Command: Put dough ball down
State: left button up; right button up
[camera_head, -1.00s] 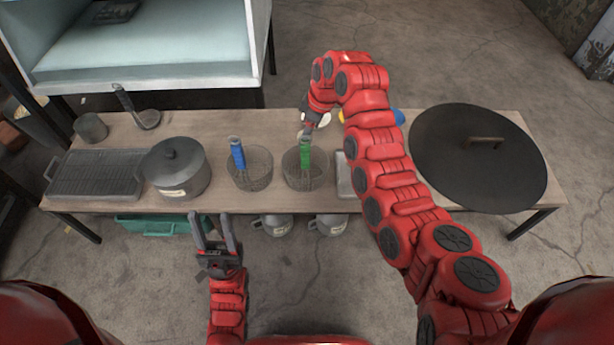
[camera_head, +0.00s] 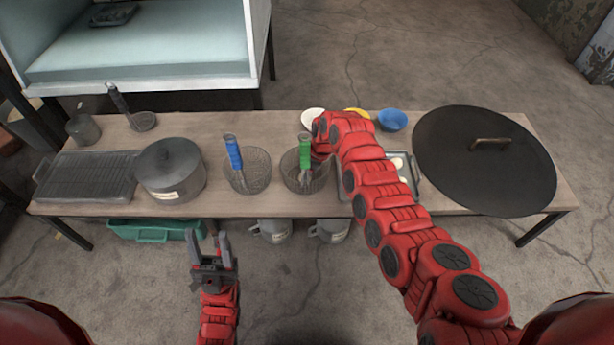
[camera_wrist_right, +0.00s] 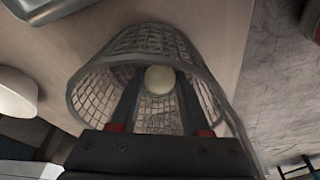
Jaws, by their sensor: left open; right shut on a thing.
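A small pale dough ball (camera_wrist_right: 159,79) sits between the fingertips of my right gripper (camera_wrist_right: 160,86), which is shut on it. In the right wrist view the ball and fingers are at the mouth of a wire mesh basket (camera_wrist_right: 202,62). In the head view this is the green-handled basket (camera_head: 298,181); my right arm hides most of the gripper and the ball there. I cannot tell how deep the ball is in the basket. My left gripper (camera_head: 208,240) is open and empty in front of the table.
A metal tray (camera_head: 415,184) with pale dough balls lies right of the basket, partly behind my right arm. A blue-handled basket (camera_head: 246,180) and a lidded pot (camera_head: 170,172) stand left. White (camera_head: 312,115), yellow (camera_head: 357,112) and blue bowls (camera_head: 392,120) stand behind. A large black lid (camera_head: 485,165) lies right.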

jog(key=shift+r, duration=0.1)
jog(key=o, duration=0.9)
jog(key=shift+f, duration=0.2)
